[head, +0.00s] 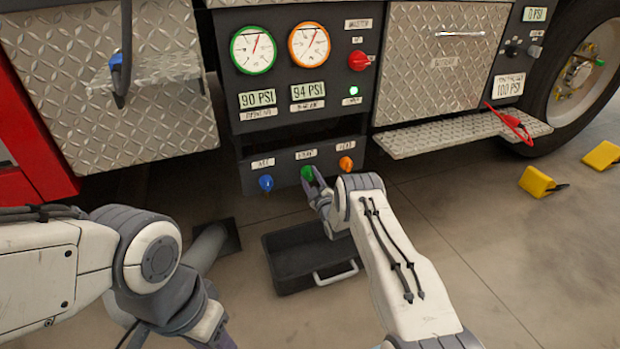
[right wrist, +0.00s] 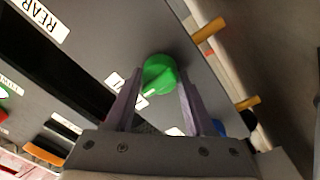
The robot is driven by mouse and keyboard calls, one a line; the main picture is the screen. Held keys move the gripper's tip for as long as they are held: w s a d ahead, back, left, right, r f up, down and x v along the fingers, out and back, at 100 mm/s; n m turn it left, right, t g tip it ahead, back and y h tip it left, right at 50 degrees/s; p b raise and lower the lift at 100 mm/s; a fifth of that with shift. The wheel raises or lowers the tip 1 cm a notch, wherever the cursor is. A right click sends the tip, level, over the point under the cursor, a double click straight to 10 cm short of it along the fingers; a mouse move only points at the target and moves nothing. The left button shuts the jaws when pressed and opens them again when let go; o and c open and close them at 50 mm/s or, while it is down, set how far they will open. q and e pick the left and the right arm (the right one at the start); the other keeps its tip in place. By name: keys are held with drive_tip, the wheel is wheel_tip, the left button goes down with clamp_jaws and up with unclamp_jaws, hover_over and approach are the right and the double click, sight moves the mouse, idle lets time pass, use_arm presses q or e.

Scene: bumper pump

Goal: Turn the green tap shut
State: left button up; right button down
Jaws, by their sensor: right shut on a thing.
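The green tap (head: 307,173) is the middle one of three coloured taps on the low dark panel under the gauges. My right gripper (head: 316,184) reaches up to it and is shut on it. In the right wrist view the round green tap (right wrist: 158,72) sits between the two finger ends, with a pale pointer mark on its face. My left gripper (head: 222,338) is low at the bottom edge, far from the taps. Its fingers are cut off by the frame, so I cannot tell their state.
A blue tap (head: 266,183) is left of the green one and an orange tap (head: 346,163) is right of it, both close by. A black tray (head: 285,284) with a pale handle stands on the floor below. Two yellow chocks (head: 537,182) lie by the wheel.

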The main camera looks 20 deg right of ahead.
drive_tip(key=shift+a, duration=0.15)
drive_tip(key=shift+c, duration=1.3)
unclamp_jaws()
drive_tip(key=shift+s+p, duration=0.4)
drive_tip(key=s+f+p, duration=0.1)
drive_tip(key=s+p, duration=0.3)
drive_tip(key=s, duration=0.5)
drive_tip(key=shift+s+d+p, duration=0.25)
drive_tip(key=shift+s+p, duration=0.1)
